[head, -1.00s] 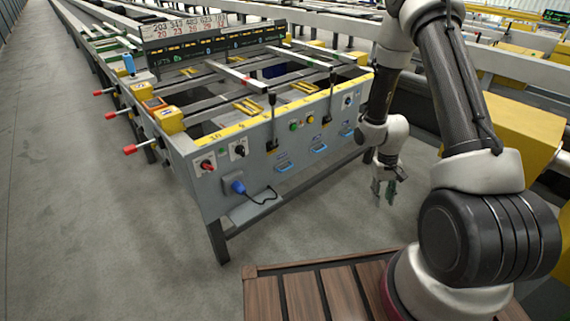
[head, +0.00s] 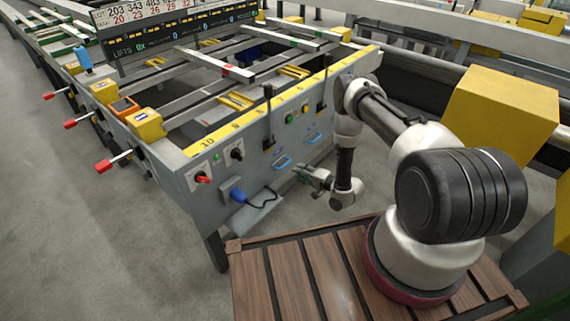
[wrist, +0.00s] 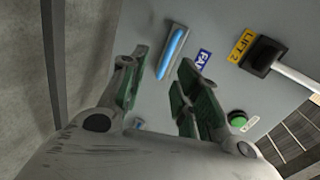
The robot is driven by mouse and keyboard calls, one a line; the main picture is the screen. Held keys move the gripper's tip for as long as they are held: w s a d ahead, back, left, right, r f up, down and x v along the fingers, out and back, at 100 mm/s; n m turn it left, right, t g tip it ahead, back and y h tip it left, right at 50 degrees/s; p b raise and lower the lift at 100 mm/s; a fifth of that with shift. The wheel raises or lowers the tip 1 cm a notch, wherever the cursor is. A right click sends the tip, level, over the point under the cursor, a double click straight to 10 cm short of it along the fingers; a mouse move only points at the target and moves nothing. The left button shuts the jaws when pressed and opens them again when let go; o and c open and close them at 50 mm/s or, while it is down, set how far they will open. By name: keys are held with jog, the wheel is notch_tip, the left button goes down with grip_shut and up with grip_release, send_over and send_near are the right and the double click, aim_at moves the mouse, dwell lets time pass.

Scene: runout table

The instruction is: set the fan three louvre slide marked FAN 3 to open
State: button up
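Blue louvre slides sit low on the grey front panel. In the head view one slide (head: 283,162) is left of another slide (head: 313,137); my arm covers the panel farther right. My gripper (head: 300,171) is just in front of the panel, near the left of these two slides. In the wrist view my gripper (wrist: 158,80) is open and empty. A blue slide handle (wrist: 172,54) shows beyond and between its fingers, apart from them. The blue label (wrist: 203,58) beside it reads "FA", and its number is hidden by a finger. I cannot tell which slide is FAN 3.
A black lever (wrist: 263,56) by the LIFT 2 label (wrist: 241,46) and a green button (wrist: 238,119) are close right of the fingers. A blue plug (head: 237,194) with a cable, a red switch (head: 203,177) and a black knob (head: 237,155) are on the panel's left.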

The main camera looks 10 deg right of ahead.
jog(key=w+a, duration=0.4)
jog(key=w, duration=0.2)
jog(key=shift+w+a+f+m, duration=0.2)
jog(key=shift+w+f+m, duration=0.05)
jog(key=shift+f+m, duration=0.15)
grip_shut()
